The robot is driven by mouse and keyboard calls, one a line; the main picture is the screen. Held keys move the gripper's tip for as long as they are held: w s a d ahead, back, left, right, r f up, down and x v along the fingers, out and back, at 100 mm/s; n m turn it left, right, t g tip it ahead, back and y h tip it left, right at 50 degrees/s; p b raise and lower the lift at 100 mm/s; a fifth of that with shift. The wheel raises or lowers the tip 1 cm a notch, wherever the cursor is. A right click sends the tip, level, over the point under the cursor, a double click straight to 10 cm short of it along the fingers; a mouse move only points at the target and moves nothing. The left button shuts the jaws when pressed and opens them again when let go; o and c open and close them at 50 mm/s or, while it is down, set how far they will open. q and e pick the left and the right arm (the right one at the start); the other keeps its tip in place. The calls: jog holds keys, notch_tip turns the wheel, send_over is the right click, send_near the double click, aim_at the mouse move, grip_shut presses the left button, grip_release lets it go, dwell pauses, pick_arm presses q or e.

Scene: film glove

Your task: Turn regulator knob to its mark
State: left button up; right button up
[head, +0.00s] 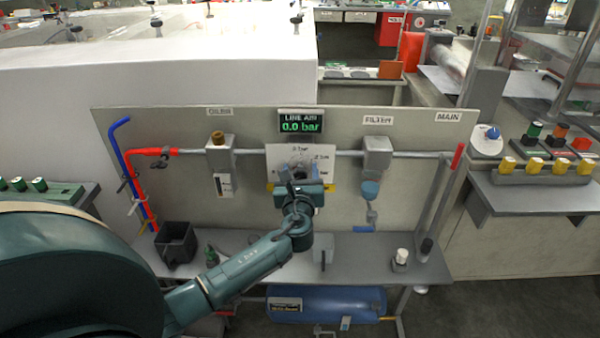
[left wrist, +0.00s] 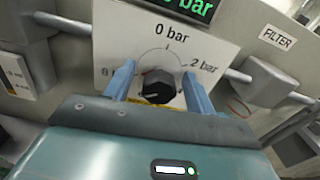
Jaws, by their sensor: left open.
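The black regulator knob (left wrist: 158,87) sits on a white dial plate (left wrist: 205,50) in the left wrist view. The plate is printed with "0 bar" at the top and "2 bar" at the right. The plate's left label is partly hidden by a finger. A pale line on the knob points to the lower left. My left gripper (left wrist: 158,85) is open, with one blue finger on each side of the knob; I cannot tell whether they touch it. In the head view the left gripper (head: 300,182) covers much of the dial plate (head: 282,158). My right gripper is not in view.
The display (head: 301,121) above the plate reads "LINE AIR 0.0 bar". A filter unit (head: 377,155) stands to the right on the pipe, and another unit (head: 220,155) to the left. A black bin (head: 177,243) and a small white-topped item (head: 401,259) are on the bench.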

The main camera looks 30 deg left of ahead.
pick_arm(q)
jog(key=c, duration=1)
jog(key=shift+o, duration=0.2)
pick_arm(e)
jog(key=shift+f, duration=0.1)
